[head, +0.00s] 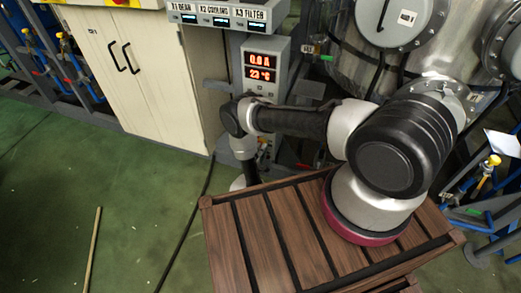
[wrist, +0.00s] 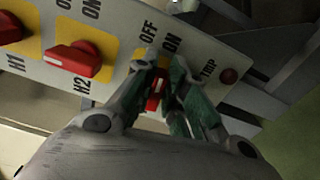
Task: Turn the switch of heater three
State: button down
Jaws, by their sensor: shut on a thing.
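In the wrist view, a slanted light panel (wrist: 205,48) carries a row of red switches on yellow plates. The third red switch (wrist: 155,95) is between the fingers of my gripper (wrist: 164,66), which is shut on it. OFF and ON are printed beside this switch; its own label and most of its knob are hidden by the fingers, so its exact angle cannot be told. The red switch marked H2 (wrist: 75,60) is to its left, and the one marked H1 (wrist: 9,30) is at the left edge. In the head view my fingers and the switches are hidden.
A dark red round lamp (wrist: 229,76) by a TRIP label is right of the gripped switch. In the head view, a grey display box (head: 262,68) reads 0.0 A and 23 °C. A cream cabinet (head: 130,70) stands left; green floor (head: 60,200) is mostly open.

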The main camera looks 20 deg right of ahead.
jog(key=shift+f+m, duration=0.1)
jog(key=shift+m, duration=0.5)
jog(key=c, duration=1.5)
grip_release()
jog(key=shift+o, duration=0.2)
jog(key=v, duration=1.2)
